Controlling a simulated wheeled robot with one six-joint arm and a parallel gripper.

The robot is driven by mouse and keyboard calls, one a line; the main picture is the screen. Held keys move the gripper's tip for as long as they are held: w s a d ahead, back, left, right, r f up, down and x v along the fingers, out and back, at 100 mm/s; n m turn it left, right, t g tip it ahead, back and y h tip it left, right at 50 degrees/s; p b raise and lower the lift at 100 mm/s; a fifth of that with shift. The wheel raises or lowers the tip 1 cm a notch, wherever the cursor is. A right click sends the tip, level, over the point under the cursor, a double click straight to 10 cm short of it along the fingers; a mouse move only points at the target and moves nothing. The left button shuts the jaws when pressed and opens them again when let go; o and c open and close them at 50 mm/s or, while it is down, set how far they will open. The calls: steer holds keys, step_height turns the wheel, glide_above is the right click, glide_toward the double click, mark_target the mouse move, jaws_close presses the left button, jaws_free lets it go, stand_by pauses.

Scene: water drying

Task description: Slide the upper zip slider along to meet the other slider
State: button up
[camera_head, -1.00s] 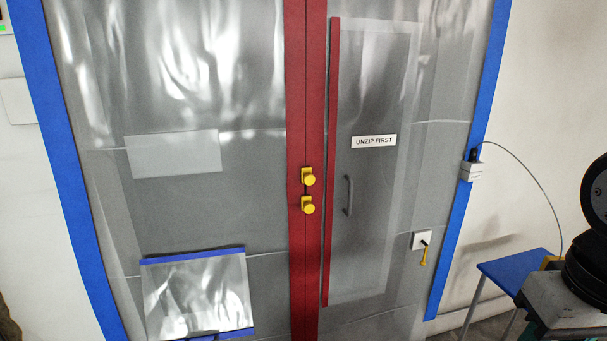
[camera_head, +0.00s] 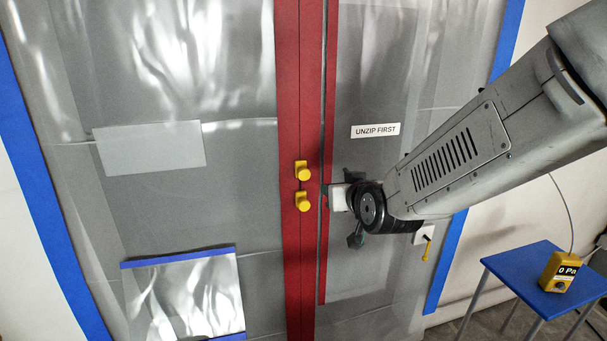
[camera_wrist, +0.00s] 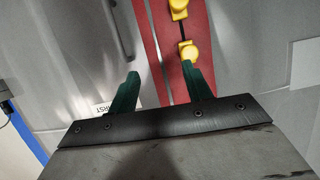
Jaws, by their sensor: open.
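Two yellow zip sliders sit one above the other on the red zip strip (camera_head: 290,100) of a grey plastic sheet. The upper slider (camera_head: 302,170) is a short gap above the lower slider (camera_head: 303,201). The wrist view is upside down, so there the upper slider (camera_wrist: 188,50) shows below the lower slider (camera_wrist: 179,9). My gripper (camera_wrist: 161,73) is open and empty, with green fingers apart. In the wrist view its right finger tip appears close to the upper slider; contact cannot be told. In the head view my gripper is just right of the strip, its fingertips unclear.
A sign reading "UNZIP FIRST" (camera_head: 375,131) is on the panel right of the strip. A door handle (camera_wrist: 118,27) shows in the wrist view. A blue stool (camera_head: 510,272) carrying a yellow gauge reading "0 Pa" (camera_head: 559,272) stands at right.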

mark_target(305, 175)
steer(key=w+a+t, duration=0.1)
steer(key=w+a, duration=0.1)
steer(key=w, duration=0.1)
steer(key=w+a+t, duration=0.1)
steer(key=w+a, duration=0.2)
steer(key=w+a+f+t+y, duration=0.1)
steer(key=w+a+t, duration=0.1)
steer(key=w+a, duration=0.1)
steer(key=shift+w+a, duration=0.2)
steer(key=shift+w, duration=0.35)
jaws_close()
steer(key=shift+f, duration=2.35)
jaws_free()
